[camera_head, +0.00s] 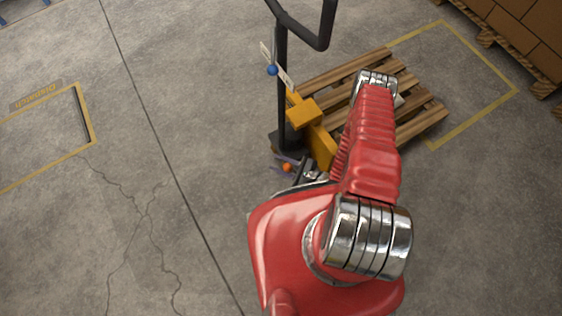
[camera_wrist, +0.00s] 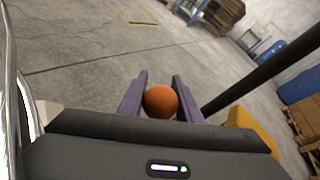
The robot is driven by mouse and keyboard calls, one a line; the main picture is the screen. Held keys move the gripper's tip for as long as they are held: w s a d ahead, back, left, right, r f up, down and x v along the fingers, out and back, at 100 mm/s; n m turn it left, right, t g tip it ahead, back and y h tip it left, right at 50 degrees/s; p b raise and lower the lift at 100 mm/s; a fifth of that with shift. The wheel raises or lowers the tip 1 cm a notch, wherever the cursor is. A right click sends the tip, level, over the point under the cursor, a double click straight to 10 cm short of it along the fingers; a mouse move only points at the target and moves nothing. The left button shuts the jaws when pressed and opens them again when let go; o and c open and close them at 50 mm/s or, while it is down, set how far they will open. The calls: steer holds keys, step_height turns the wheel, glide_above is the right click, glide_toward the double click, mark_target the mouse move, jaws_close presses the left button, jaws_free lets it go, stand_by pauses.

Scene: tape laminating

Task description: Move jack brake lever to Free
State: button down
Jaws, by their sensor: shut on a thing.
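The pallet jack (camera_head: 304,112) has a yellow body, a black column and a loop handle on top. An orange ball knob (camera_head: 287,168), seemingly the brake lever's end, sits low beside the jack's base. In the wrist view the orange ball (camera_wrist: 160,101) lies between the two purple fingers of my gripper (camera_wrist: 160,80), which is shut on it. The lever's shaft is hidden, and I cannot read any Free mark. A blue ball knob (camera_head: 272,70) sits higher on the column, by white label plates.
A wooden pallet (camera_head: 421,112) lies behind the jack within a yellow floor outline (camera_head: 487,107). Stacked boxes (camera_head: 525,32) stand at the upper right. The concrete floor at left is clear. The black column (camera_wrist: 262,77) rises close right of my gripper in the wrist view.

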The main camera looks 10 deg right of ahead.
steer(key=shift+w+d+f, duration=0.1)
steer(key=c, duration=1.3)
jaws_free()
steer(key=shift+s, duration=0.2)
steer(key=v, duration=1.3)
steer(key=shift+s+d, duration=0.15)
steer(key=shift+d, duration=0.05)
